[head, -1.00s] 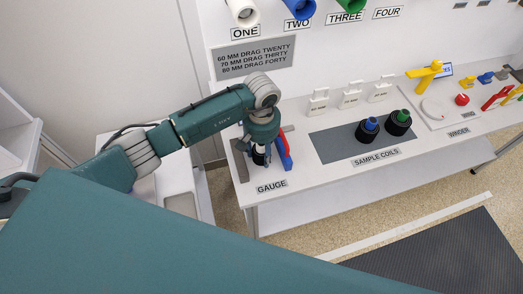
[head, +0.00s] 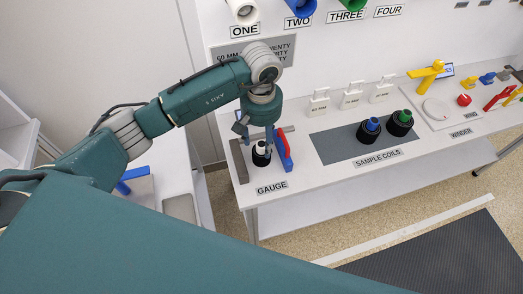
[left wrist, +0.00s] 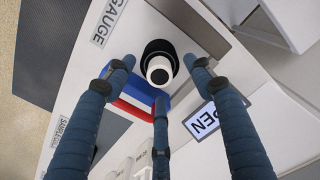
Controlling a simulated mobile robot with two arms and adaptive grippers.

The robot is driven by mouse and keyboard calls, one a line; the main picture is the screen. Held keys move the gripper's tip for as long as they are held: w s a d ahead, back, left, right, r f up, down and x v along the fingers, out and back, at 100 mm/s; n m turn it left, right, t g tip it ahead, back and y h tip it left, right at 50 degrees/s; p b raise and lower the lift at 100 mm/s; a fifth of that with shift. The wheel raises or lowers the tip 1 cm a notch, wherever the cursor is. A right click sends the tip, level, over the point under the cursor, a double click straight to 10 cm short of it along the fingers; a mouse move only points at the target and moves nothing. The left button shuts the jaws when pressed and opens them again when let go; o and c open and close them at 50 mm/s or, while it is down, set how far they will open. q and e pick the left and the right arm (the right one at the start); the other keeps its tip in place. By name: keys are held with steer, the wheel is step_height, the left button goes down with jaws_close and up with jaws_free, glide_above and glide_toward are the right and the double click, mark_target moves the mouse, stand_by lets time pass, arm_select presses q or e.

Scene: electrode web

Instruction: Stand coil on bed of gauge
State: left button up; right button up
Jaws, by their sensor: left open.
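A black coil with a white core (head: 261,153) stands upright on the gauge (head: 243,164), behind the GAUGE label. It also shows in the left wrist view (left wrist: 159,64), seen from above. My left gripper (head: 258,143) is above the coil with its fingers pointing down. In the left wrist view its fingers (left wrist: 158,80) are spread around the coil, with gaps between them and it. The gauge's blue and red part (head: 282,150) stands just right of the coil. My right gripper is not in view.
Two black coils, with a blue core (head: 371,125) and a green core (head: 403,118), stand on the grey sample mat (head: 335,148). White tags (head: 351,97) stand behind them. A winder (head: 436,108) is at the far right. The table front between the labels is clear.

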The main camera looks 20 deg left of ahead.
arm_select(q)
steer(key=shift+r+b, duration=0.45)
steer(key=shift+r, duration=2.05)
